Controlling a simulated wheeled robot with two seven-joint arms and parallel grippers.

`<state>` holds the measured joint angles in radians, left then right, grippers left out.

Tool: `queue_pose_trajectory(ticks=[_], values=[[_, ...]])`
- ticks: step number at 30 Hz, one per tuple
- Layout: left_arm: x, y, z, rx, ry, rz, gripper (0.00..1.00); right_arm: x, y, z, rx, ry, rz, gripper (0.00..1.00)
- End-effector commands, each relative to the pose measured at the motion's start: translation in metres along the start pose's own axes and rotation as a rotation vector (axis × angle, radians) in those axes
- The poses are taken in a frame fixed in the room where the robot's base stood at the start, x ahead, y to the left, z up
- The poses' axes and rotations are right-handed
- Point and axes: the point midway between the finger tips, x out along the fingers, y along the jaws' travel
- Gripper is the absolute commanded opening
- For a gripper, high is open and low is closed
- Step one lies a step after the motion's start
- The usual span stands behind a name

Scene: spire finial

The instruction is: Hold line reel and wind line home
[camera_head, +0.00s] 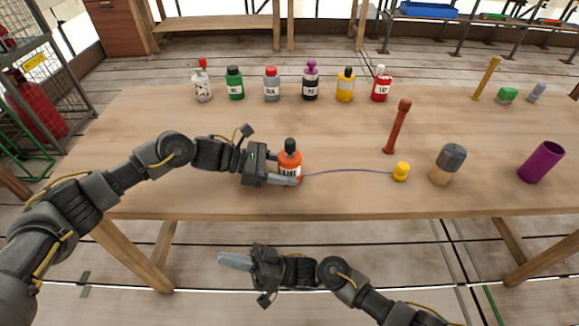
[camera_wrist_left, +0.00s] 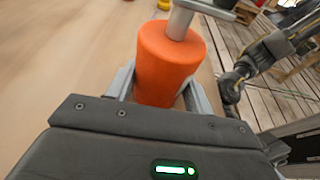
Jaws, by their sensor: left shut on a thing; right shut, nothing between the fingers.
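The line reel (camera_head: 289,162) is an orange bottle-like body with a dark top and a "LINE" label, upright near the front edge of the table. My left gripper (camera_head: 284,180) is shut around its lower part. In the left wrist view the orange reel (camera_wrist_left: 165,75) sits between the fingers, with a grey shaft on its top. A thin purple line (camera_head: 345,170) runs from the reel to a small yellow piece (camera_head: 401,171) on the table. My right gripper (camera_head: 235,261) is shut and empty, in front of and lower in the picture than the table edge.
Several labelled bottles (camera_head: 271,84) stand in a row at the back. To the right are a brown-red rod (camera_head: 397,126), a wood-and-grey cylinder (camera_head: 447,165) and a purple tube (camera_head: 541,161). The table (camera_head: 210,195) is clear left of the reel.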

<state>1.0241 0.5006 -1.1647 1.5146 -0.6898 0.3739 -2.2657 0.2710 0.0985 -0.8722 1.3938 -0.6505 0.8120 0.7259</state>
Motion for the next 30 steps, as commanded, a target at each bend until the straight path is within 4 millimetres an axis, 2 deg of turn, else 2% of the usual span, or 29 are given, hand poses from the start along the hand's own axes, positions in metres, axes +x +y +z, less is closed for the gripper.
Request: queue_pose_trajectory(ticks=[1, 3, 6, 9, 12, 14, 17, 20, 26, 30], values=[[0.0, 0.0, 0.0, 0.0, 0.0, 0.0, 0.39, 0.014, -0.022, -0.009, 0.042, 0.004, -0.113, 0.0], [0.0, 0.0, 0.0, 0.0, 0.0, 0.0, 0.39, 0.026, -0.056, -0.018, 0.127, 0.005, -0.276, 0.0], [0.0, 0.0, 0.0, 0.0, 0.0, 0.0, 0.39, 0.034, -0.105, -0.033, 0.278, -0.019, -0.516, 0.0], [0.0, 0.0, 0.0, 0.0, 0.0, 0.0, 0.39, 0.03, -0.151, -0.05, 0.465, -0.073, -0.753, 0.0], [0.0, 0.0, 0.0, 0.0, 0.0, 0.0, 0.39, 0.017, -0.188, -0.072, 0.678, -0.168, -0.977, 0.0], [0.0, 0.0, 0.0, 0.0, 0.0, 0.0, 0.39, 0.011, -0.201, -0.086, 0.774, -0.242, -1.076, 0.0], [0.0, 0.0, 0.0, 0.0, 0.0, 0.0, 0.39, 0.013, -0.203, -0.099, 0.74, -0.338, -1.124, 0.0], [0.0, 0.0, 0.0, 0.0, 0.0, 0.0, 0.39, 0.025, -0.194, -0.102, 0.538, -0.413, -1.118, 0.0], [0.0, 0.0, 0.0, 0.0, 0.0, 0.0, 0.39, 0.049, -0.167, -0.112, 0.028, -0.574, -1.151, 0.0], [0.0, 0.0, 0.0, 0.0, 0.0, 0.0, 0.39, 0.065, -0.142, -0.126, -0.349, -0.688, -1.224, 0.0]])
